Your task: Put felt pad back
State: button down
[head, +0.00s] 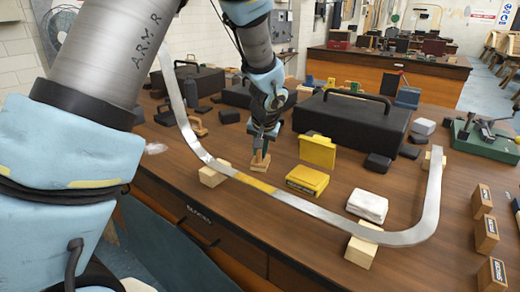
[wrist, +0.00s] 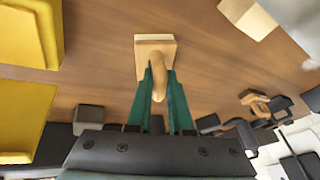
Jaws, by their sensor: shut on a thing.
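My gripper (head: 261,148) is shut on the rounded wooden handle of a small block-shaped pad (head: 260,164). In the wrist view, the green fingers of my gripper (wrist: 159,82) close on both sides of the handle, and the pad's square wooden base (wrist: 155,42) shows beyond them. The pad is upright, at or just above the table; I cannot tell if it touches. Its underside, where felt could be, is hidden.
A bent metal bar (head: 310,222) with a yellowish stretch lies on wooden blocks (head: 361,252) along the near table edge, in front of the pad. A folded white cloth (head: 367,205) lies right of the tin. A large black case (head: 350,128) stands behind.

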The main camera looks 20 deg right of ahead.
jog(key=shift+f, duration=0.15)
jog(key=c, duration=0.8)
grip_release()
jog(key=shift+r, duration=0.35)
jog(key=b+v, duration=0.2)
jog(key=v, duration=0.9)
jog(key=shift+s+r, duration=0.2)
jog(key=shift+r, duration=0.1)
